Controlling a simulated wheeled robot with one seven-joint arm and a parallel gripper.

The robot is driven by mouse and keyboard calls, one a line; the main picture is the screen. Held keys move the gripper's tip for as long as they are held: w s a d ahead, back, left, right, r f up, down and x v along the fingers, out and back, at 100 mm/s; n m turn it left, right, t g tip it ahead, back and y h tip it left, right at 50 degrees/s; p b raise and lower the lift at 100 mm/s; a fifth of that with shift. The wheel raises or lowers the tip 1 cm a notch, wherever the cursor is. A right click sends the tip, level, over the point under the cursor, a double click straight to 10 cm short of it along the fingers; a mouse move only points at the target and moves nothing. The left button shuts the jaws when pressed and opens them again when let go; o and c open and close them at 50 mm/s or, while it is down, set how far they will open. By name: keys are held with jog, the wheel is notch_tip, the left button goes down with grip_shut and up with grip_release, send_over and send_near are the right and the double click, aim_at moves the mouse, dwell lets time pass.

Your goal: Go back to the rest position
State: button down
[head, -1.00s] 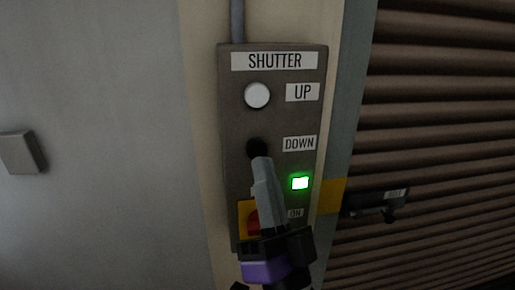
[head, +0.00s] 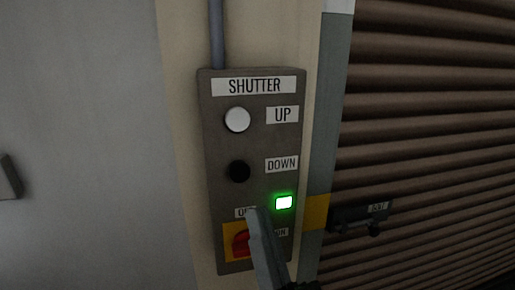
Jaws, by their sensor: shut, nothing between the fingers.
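My gripper (head: 257,215) reaches up from the bottom of the head view, its grey fingers together and empty. Its tip lies in front of the lower part of the shutter control box (head: 212,190), below the black DOWN button (head: 239,171). The fingers cover part of the red and yellow rotary switch (head: 237,243) and its labels. Whether the tip touches the box cannot be told. The white UP button (head: 237,120) and the lit green lamp (head: 284,202) are in clear view.
A brown slatted shutter (head: 430,120) fills the right, with a dark latch (head: 360,217) at its edge. A grey conduit (head: 217,35) runs up from the box. A plain grey wall (head: 80,110) lies left, with a small wall plate (head: 9,178) at the edge.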

jog(key=s+d+f+n+g+h, duration=0.1)
jog(key=s+d+f+h, duration=0.1)
jog(key=s+d+f, duration=0.3)
jog(key=d+f+g+h, duration=0.1)
jog(key=d+f, duration=0.1)
jog(key=f, duration=0.4)
jog(key=s+d+f+g+h, duration=0.3)
jog(key=s+d+f, duration=0.4)
jog(key=s, duration=0.4)
jog(key=s+d+f+g+h, duration=0.4)
jog(key=s+d+f+g, duration=0.1)
jog(key=s+f, duration=0.5)
jog(key=shift+s+d+f, duration=0.2)
jog(key=shift+s+d, duration=0.7)
jog(key=shift+s, duration=0.1)
